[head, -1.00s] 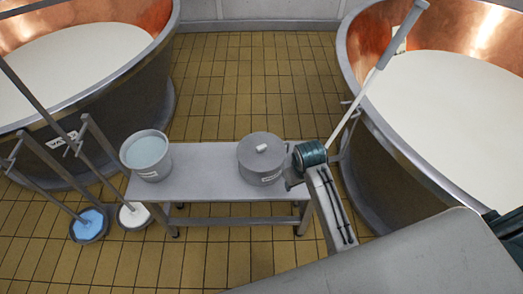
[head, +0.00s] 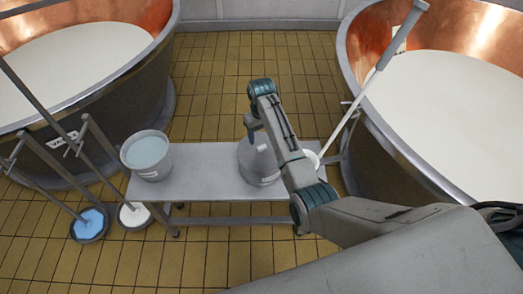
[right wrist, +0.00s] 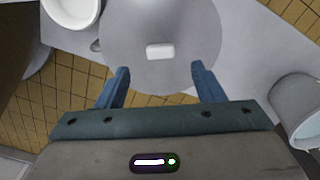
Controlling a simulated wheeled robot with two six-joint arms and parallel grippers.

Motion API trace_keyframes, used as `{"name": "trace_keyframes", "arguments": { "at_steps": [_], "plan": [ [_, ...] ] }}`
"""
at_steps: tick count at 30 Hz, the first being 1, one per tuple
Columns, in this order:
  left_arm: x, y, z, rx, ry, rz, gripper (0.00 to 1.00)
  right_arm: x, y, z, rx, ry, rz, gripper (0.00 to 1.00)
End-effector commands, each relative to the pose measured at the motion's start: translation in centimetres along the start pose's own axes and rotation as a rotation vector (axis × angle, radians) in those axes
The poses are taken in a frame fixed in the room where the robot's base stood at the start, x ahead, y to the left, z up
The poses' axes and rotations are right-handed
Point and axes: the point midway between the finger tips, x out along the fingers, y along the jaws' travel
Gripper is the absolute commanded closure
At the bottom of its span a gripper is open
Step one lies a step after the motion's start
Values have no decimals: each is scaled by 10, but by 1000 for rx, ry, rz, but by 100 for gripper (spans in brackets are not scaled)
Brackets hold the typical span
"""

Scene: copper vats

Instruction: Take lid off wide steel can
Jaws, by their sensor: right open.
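The wide steel can (head: 262,168) stands on the steel bench, partly hidden by my right arm in the head view. Its grey round lid (right wrist: 185,28) is on it and fills the upper middle of the right wrist view. A white knob (right wrist: 160,51) sits at the lid's middle. My right gripper (head: 252,130) is above the can. In the right wrist view its blue fingers (right wrist: 161,73) are spread apart and empty, with the knob just beyond and between the tips. My left gripper is out of view.
An open pail (head: 147,155) of pale liquid stands at the bench's (head: 205,168) left end. A white round piece (head: 311,158) lies at the right, near a pole (head: 345,115) leaning on the right vat (head: 352,70). The bench between pail and can is clear.

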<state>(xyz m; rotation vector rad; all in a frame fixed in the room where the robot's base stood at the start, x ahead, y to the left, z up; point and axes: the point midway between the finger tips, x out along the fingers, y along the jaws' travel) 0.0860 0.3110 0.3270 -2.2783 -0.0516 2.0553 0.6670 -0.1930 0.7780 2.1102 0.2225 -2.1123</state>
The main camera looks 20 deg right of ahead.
Motion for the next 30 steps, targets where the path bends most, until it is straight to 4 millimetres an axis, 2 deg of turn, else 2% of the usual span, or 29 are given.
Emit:
{"name": "trace_keyframes", "arguments": {
  "at_steps": [5, 15, 23, 26, 30],
  "plan": [
    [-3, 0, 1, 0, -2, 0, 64, 13, 0, 0, 0, -1, 0, 38],
    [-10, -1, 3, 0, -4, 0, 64, 57, 0, 0, 1, 0, 0, 38],
    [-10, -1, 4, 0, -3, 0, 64, 61, 0, 0, 1, 1, 0, 38],
    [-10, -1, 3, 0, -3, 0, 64, 61, 0, 0, 1, 1, 0, 54],
    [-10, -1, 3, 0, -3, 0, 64, 61, -1, 0, 1, 1, 0, 81]
  ]
}}
